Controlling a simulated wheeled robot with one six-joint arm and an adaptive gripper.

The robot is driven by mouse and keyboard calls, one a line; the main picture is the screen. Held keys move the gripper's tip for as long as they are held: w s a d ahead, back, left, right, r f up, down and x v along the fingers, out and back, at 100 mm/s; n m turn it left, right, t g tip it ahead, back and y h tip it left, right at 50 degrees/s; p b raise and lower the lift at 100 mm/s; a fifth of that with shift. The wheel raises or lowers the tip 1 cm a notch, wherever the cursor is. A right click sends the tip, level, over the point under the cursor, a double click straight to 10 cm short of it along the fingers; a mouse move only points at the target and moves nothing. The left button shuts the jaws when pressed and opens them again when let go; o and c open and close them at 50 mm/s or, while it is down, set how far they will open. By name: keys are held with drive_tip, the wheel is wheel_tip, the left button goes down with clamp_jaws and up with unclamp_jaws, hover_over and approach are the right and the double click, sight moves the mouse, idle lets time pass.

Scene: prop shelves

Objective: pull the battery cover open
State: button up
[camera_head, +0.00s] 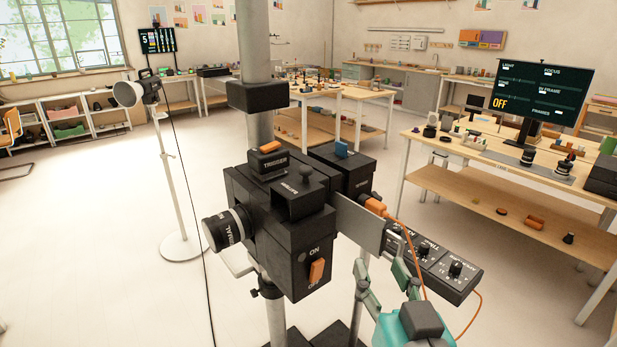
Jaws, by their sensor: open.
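A black camera rig (290,220) stands on a stand in the middle of the view. A hatch labelled "BATTERY" (302,200), with a small round knob (307,175), is on its upper part. I take this hatch for the battery cover; it looks shut, but I cannot be sure. My teal gripper (381,262) is at the lower right, fingers pointing up, open and with nothing seen between them. It is to the right of the rig and below the battery hatch, apart from it.
A grey panel (358,225) juts out at the rig's right side, close to my gripper. An orange plug (375,206) and cable, and a labelled control box (440,262), are near it. A lens (226,230) points left. Open floor lies left of the rig.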

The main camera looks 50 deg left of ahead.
sight(308, 174)
drive_tip(key=s+a+r+n+g+y, duration=0.25)
drive_tip(key=s+a+r, duration=0.25)
drive_tip(key=r, duration=0.6)
drive_tip(key=shift+h, duration=0.25)
drive_tip(key=x, duration=1.1)
drive_tip(key=shift+s+a+f, duration=0.1)
drive_tip(key=shift+s+f, duration=0.1)
clamp_jaws()
